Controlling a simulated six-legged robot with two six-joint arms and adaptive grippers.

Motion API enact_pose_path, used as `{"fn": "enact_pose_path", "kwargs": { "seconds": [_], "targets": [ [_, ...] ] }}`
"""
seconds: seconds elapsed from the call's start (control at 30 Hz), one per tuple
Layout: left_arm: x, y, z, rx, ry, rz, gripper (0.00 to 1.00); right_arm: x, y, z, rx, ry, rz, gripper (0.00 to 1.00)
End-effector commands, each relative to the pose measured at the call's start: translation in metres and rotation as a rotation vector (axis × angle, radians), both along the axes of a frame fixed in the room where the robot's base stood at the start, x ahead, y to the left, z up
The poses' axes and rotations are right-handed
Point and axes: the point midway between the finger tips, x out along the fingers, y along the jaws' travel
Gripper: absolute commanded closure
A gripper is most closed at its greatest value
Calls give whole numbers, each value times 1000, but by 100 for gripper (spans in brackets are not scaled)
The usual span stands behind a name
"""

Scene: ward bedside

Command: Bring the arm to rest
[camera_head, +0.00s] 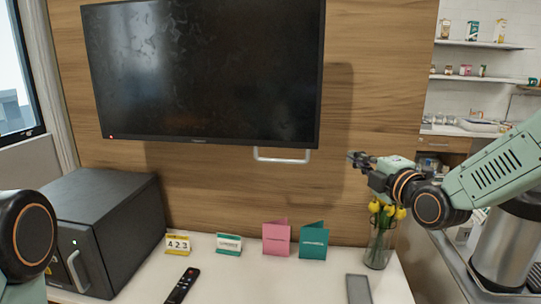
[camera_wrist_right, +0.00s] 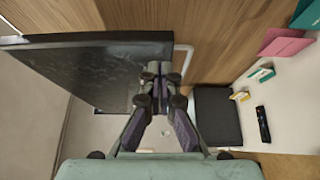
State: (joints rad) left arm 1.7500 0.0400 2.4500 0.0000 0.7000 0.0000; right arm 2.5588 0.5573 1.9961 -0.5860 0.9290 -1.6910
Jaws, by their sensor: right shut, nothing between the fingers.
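My right arm comes in from the right in the head view, with its green forearm reaching left. My right gripper (camera_head: 358,158) is raised above the white counter, in front of the wood panel and to the right of the television. In the right wrist view my right gripper (camera_wrist_right: 160,72) has its two fingers together with nothing between them. Of my left arm only a dark round joint shows at the left edge of the head view; its gripper is out of view.
The television (camera_head: 205,70) has a white handle (camera_head: 282,156) below it. The counter (camera_head: 215,285) bears a dark box (camera_head: 105,225), a remote (camera_head: 182,286), a pink card (camera_head: 276,238), a teal card (camera_head: 313,241), a yellow number block (camera_head: 178,244) and a vase of yellow flowers (camera_head: 379,248).

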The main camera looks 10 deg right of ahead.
Motion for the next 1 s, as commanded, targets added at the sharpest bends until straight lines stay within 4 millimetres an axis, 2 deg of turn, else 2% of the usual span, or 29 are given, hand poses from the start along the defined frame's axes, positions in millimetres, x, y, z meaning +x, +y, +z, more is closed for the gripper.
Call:
{"fn": "enact_pose_path", "kwargs": {
  "seconds": [0.17, 0.27, 0.37, 0.47, 0.5, 0.67, 0.8, 0.87, 1.0],
  "targets": [
    [0, 0, 0, 0, 0, 0, 60, -1, -2, -7, 233, 70, -16, 100],
    [0, 0, 0, 0, 0, 0, 60, -7, -1, -23, 472, 162, -53, 100],
    [0, 0, -4, 0, 0, 0, 60, -18, 7, -56, 703, 282, -104, 100],
    [0, 0, -16, 0, 0, 0, 60, -37, 19, -115, 920, 433, -190, 100],
    [0, 0, -21, 0, 0, 0, 60, -47, 25, -141, 994, 492, -233, 100],
    [0, 0, -42, 0, 0, 0, 60, -92, 41, -237, 1224, 691, -424, 100],
    [0, 0, -60, 0, 0, 0, 60, -141, 52, -314, 1354, 833, -618, 100],
    [0, 0, -68, 0, 0, 0, 60, -165, 56, -346, 1392, 885, -705, 100],
    [0, 0, -88, 0, 0, 0, 60, -226, 63, -414, 1438, 992, -913, 100]
  ]
}}
